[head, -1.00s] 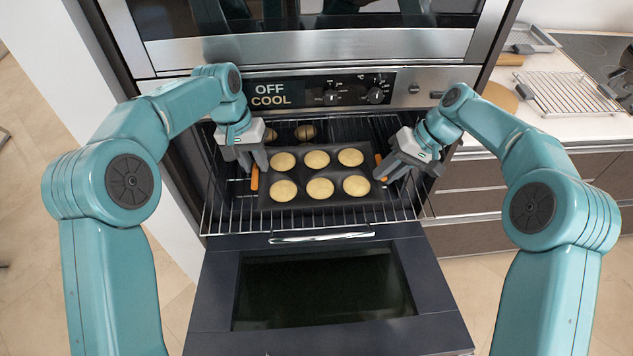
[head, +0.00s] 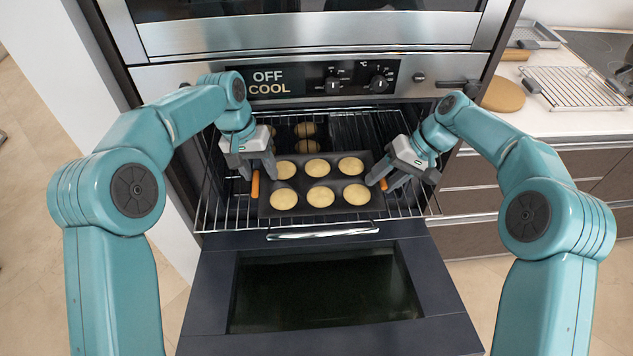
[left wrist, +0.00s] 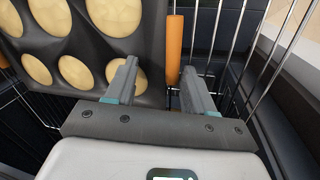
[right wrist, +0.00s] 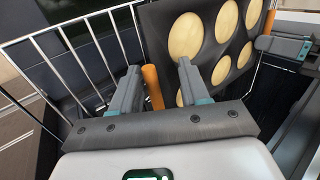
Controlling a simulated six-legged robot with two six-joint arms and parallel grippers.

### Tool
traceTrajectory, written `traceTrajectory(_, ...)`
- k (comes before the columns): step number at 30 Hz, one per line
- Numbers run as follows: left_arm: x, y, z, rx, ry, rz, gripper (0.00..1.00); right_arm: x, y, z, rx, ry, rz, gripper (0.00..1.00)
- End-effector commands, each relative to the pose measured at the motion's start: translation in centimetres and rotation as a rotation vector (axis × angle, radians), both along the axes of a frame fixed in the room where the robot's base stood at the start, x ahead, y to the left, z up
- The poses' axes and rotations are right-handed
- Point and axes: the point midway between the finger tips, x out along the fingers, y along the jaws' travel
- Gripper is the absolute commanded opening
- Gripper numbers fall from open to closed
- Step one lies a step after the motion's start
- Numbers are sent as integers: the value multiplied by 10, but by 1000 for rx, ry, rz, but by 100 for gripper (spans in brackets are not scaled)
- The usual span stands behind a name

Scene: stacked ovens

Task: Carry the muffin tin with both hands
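The dark muffin tin (head: 320,209) holds several pale yellow muffins and lies on the pulled-out oven rack. It has an orange handle at each side. My left gripper (head: 257,178) is open over the left handle (head: 255,187). In the left wrist view, that handle (left wrist: 174,48) shows between the spread fingers, nearer the right one, with gaps. My right gripper (head: 379,187) is open at the right handle (head: 383,184). In the right wrist view, that handle (right wrist: 153,86) shows between the fingers, closer to the left one. I see no clear finger contact with either handle.
The wire rack (head: 225,205) surrounds the tin, above the lowered oven door (head: 215,290). The display (head: 268,82) reads OFF COOL. Round items (head: 305,130) sit deeper in the oven. A cooling rack (head: 575,88) and round board (head: 503,95) lie on the right counter.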

Motion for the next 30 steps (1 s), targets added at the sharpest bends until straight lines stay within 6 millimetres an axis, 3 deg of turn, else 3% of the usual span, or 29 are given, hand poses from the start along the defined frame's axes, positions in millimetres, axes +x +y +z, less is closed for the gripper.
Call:
traceTrajectory(8, 1, 4, 8, 2, -3, 4, 54, 1, -2, 1, -3, -3, -4, 45)
traceTrajectory(21, 2, 20, 98, 2, -5, 2, 54, 1, -3, 1, -3, -4, -5, 45)
traceTrajectory(30, 1, 24, 119, 1, -1, 1, 54, 2, -6, 6, -3, -6, -6, 45)
